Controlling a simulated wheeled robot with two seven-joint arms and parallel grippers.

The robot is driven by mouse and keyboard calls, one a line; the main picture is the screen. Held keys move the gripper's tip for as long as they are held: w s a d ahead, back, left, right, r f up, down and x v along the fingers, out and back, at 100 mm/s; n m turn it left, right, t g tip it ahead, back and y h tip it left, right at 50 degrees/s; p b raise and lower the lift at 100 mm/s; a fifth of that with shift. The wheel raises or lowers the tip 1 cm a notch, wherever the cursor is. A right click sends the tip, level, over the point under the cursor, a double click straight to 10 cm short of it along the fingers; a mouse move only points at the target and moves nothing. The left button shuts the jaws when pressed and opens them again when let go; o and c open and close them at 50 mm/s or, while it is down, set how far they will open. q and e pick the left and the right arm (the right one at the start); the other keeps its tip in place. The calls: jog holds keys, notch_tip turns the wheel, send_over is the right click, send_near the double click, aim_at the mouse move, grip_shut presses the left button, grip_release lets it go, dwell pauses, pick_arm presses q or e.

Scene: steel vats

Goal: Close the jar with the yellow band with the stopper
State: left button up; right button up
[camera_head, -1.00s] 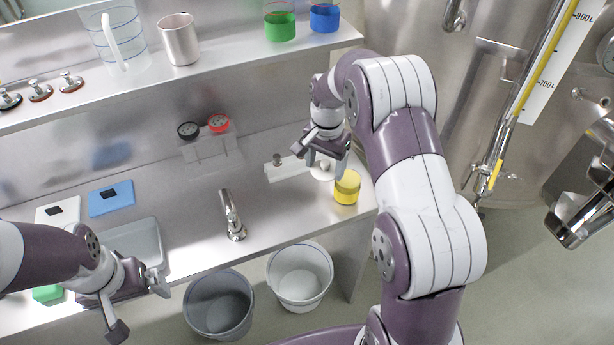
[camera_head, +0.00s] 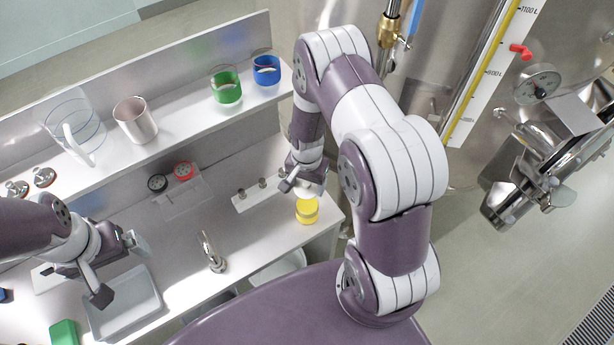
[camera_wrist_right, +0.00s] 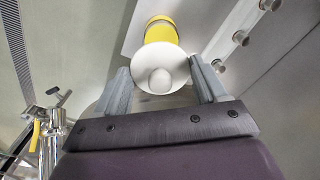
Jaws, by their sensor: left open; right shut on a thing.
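The jar with the yellow band (camera_head: 307,211) stands upright near the right end of the counter. My right gripper (camera_head: 303,186) is just behind and above it in the head view. In the right wrist view my right gripper (camera_wrist_right: 161,88) is shut on the white round stopper (camera_wrist_right: 160,62), with its knob between the fingers. The stopper's disc overlaps the near end of the yellow-banded jar (camera_wrist_right: 160,28) there; I cannot tell whether they touch. My left gripper (camera_head: 118,268) is open and empty above the grey tray at the left.
A white strip with several metal knobs (camera_head: 262,183) lies left of the jar. The tap (camera_head: 210,252) and grey tray (camera_head: 124,303) are further left. The shelf above holds a green-banded jar (camera_head: 226,88), a blue-banded jar (camera_head: 266,70), a steel cup (camera_head: 135,120) and a pitcher (camera_head: 75,130).

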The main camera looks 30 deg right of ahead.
aim_at(307, 192)
jog(key=shift+s, duration=0.1)
jog(key=shift+w+d+f, duration=0.1)
jog(key=shift+w+f, duration=0.1)
jog(key=shift+w+d+f+b, duration=0.1)
jog(key=shift+w+f+b, duration=0.1)
jog(key=shift+f+b, duration=0.2)
jog(key=shift+w+d+f+b, duration=0.1)
jog(key=shift+w+f+b, duration=0.15)
jog(key=shift+f, duration=0.25)
jog(key=f+b, duration=0.3)
jog(key=shift+s+a+f, duration=0.2)
jog(key=shift+s, duration=0.2)
jog(key=shift+w+f, duration=0.1)
jog(key=shift+f, duration=0.15)
jog(key=shift+w+d, duration=0.15)
pick_arm(q)
jog(key=f, duration=0.4)
jog(key=shift+w+d+f, duration=0.3)
jog(key=shift+w, duration=0.1)
jog(key=shift+s+a, duration=0.1)
